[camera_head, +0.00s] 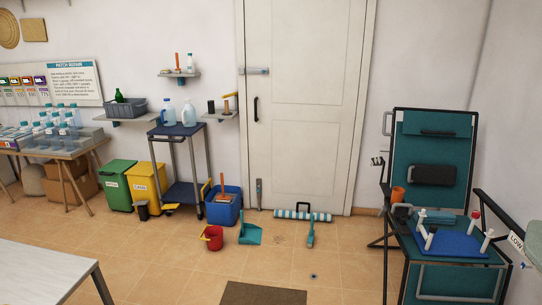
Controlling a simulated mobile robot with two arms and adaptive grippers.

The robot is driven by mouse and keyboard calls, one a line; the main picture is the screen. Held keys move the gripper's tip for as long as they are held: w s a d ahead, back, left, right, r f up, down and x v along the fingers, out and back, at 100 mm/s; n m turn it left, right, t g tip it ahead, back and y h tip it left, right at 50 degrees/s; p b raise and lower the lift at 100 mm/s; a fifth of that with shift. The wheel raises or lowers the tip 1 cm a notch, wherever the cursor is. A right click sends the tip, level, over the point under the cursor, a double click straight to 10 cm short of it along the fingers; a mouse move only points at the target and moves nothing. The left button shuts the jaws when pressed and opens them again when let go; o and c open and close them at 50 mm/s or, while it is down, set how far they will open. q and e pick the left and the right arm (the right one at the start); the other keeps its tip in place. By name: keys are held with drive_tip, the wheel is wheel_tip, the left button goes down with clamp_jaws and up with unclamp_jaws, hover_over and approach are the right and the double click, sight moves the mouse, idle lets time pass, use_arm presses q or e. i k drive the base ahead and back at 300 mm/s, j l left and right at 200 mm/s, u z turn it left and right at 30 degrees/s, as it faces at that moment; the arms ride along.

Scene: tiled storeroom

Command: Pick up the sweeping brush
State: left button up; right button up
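A small teal brush (311,232) is on the tiled floor in front of the white door, in the head view. It looks like the sweeping brush, but it is small and its bristles are hard to make out. A teal dustpan (250,235) lies on the floor to its left. Neither of my grippers is in view.
A striped roll (299,215) lies along the door's foot behind the brush. A red bucket (212,238), blue bin (223,208) and trolley (184,193) stand left. A brown mat (262,293) lies in front. A teal chair (434,165) stands right. The floor around the brush is mostly clear.

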sight(310, 239)
drive_tip(key=i+j+z, duration=0.1)
drive_tip(key=i, duration=1.9)
drive_tip(key=i+j+z, duration=0.1)
drive_tip(key=i+z, duration=0.35)
drive_tip(key=i+j+z, duration=0.25)
drive_tip(key=z, duration=0.2)
drive_tip(key=i+j+z, duration=0.7)
drive_tip(key=j+z, duration=0.25)
